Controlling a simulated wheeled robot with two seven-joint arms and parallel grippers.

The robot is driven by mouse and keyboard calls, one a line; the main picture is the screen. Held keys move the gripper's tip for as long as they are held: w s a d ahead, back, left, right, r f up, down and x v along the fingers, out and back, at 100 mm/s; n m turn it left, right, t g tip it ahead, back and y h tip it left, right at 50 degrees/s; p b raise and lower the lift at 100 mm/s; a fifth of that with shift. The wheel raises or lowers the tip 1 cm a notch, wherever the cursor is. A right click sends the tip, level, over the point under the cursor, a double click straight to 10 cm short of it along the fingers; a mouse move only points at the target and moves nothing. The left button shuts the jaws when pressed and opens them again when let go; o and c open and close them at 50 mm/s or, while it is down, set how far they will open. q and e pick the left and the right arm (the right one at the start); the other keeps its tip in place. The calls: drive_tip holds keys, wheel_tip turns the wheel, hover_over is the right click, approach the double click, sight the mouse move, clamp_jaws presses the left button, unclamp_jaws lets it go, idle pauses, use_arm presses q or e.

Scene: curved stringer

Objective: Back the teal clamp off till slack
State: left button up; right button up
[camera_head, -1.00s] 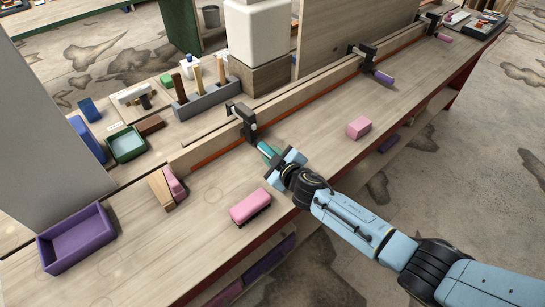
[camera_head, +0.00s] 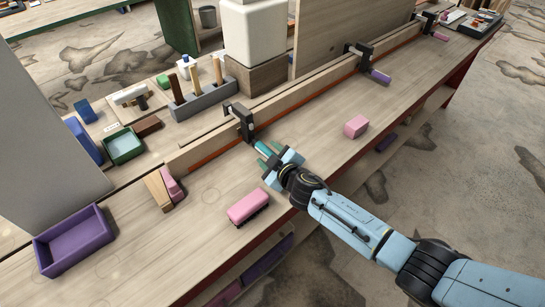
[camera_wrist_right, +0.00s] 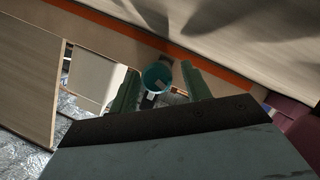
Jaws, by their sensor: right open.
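The teal clamp is a black clamp (camera_head: 241,120) with a teal handle (camera_head: 262,147), sitting on the long curved wooden stringer (camera_head: 290,98) in the head view. In the right wrist view the teal handle (camera_wrist_right: 157,76) shows end-on, between the two green fingers. My right gripper (camera_head: 272,157) is open, its fingers around the outer end of the handle; I cannot tell whether either finger touches it. It also fills the lower part of the right wrist view (camera_wrist_right: 160,92). My left gripper is in neither view.
Clamps with purple (camera_head: 380,77) and pink (camera_head: 440,36) handles stand farther along the stringer. A pink block (camera_head: 356,127) and a pink brush-like block (camera_head: 248,206) lie on the bench on either side of my right arm. A purple tray (camera_head: 74,240) is at left.

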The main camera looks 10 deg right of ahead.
drive_tip(key=shift+s+d+r, duration=0.2)
drive_tip(key=shift+s+d, duration=0.05)
drive_tip(key=shift+s, duration=0.25)
drive_tip(key=p+v, duration=0.2)
drive_tip(key=v, duration=1)
drive_tip(key=shift+s+p, duration=0.1)
drive_tip(key=shift+p, duration=0.2)
